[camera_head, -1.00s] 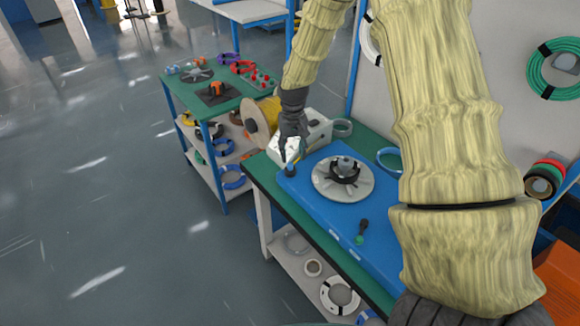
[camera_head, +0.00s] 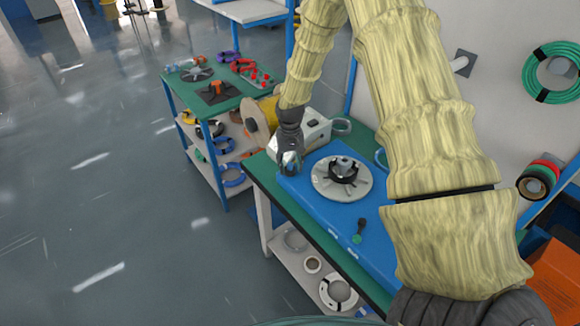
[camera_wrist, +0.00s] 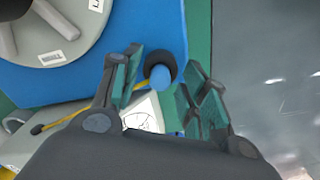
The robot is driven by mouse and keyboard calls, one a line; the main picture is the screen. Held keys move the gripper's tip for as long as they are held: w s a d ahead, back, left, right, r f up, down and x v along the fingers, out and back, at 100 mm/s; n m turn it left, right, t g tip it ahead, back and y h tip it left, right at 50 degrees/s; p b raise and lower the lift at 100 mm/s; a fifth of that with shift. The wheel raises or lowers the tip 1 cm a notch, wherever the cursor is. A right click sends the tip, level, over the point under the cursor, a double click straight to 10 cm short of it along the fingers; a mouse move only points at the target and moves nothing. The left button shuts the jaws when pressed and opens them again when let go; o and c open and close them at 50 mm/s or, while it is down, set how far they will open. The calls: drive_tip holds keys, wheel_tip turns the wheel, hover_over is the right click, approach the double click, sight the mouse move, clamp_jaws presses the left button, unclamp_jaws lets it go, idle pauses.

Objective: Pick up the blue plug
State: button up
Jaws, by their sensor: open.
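The blue plug (camera_wrist: 158,83) has a black round end and shows in the wrist view between the two fingers of my gripper (camera_wrist: 163,82). The fingers stand apart, one on each side of it, with gaps visible, so it is not gripped. A thin yellow cable runs near the plug to the lower left. In the head view my gripper (camera_head: 290,165) points down at the near left corner of the blue machine top (camera_head: 325,215). It mostly hides the plug there.
A grey disc with a black hub (camera_head: 342,178) sits on the blue top, right of my gripper. A yellow cable spool (camera_head: 262,118) and a white box (camera_head: 312,130) stand behind.

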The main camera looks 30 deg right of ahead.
sight(290, 164)
drive_tip(key=c, duration=1)
drive_tip(key=shift+o, duration=0.2)
drive_tip(key=shift+r, duration=0.15)
drive_tip(key=shift+r+b, duration=0.8)
drive_tip(key=shift+r, duration=0.5)
drive_tip(key=shift+s+a+r, duration=0.1)
drive_tip(key=shift+a+r, duration=0.05)
drive_tip(key=shift+r, duration=0.15)
drive_tip(key=s+a+r+b, duration=0.1)
drive_tip(key=s+a+b, duration=0.3)
drive_tip(key=s+a, duration=0.4)
drive_tip(key=s, duration=0.5)
drive_tip(key=shift+a+r, duration=0.3)
drive_tip(key=shift+a, duration=0.1)
